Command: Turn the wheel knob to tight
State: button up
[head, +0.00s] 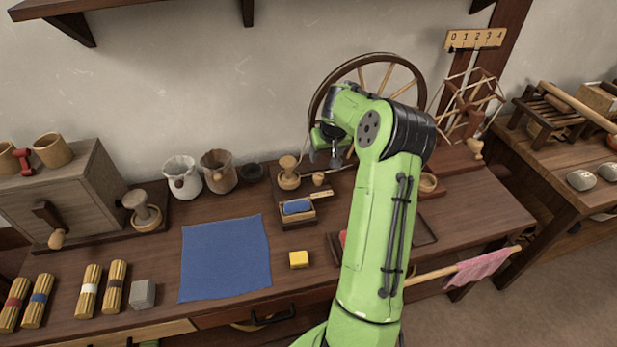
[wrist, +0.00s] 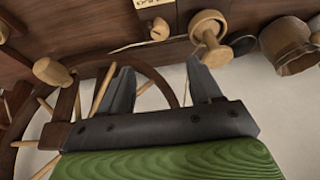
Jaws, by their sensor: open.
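The spinning wheel (head: 368,62), with a dark rim and pale spokes, stands at the back of the bench; part of it shows in the wrist view (wrist: 172,84). A small wooden knob (head: 318,179), which looks like the wheel knob, sits on the dark base in front of it. It also shows at the top of the wrist view (wrist: 160,29), beside a pale marked plate (wrist: 152,4) whose marks I cannot read. My gripper (head: 328,158) is open and empty just behind and above the knob, apart from it. Its two fingers (wrist: 160,76) show in the wrist view.
A larger spool-shaped wooden knob (head: 288,174) stands left of the small knob. A wooden-framed blue pad (head: 297,207) lies in front. Two pots (head: 182,178) stand further left. A blue cloth (head: 225,258) and yellow block (head: 299,259) lie on the bench. My arm hides part of the bench.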

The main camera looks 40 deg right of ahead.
aim_at(318, 176)
jog(key=b+x, duration=0.3)
jog(key=x, duration=1.1)
jog(key=shift+f, duration=0.4)
jog(key=c, duration=1)
jog(key=shift+c, duration=0.2)
jog(key=shift+m, duration=0.3)
jog(key=m, duration=0.2)
jog(key=m+g+h, duration=0.1)
jog(key=m, duration=0.1)
jog(key=shift+w+a+r+m, duration=0.1)
jog(key=shift+w+m, duration=0.05)
jog(key=shift+m, duration=0.15)
jog(key=shift+m+g+h+p, duration=0.55)
jog(key=shift+m+g, duration=0.35)
jog(key=shift+m, duration=0.9)
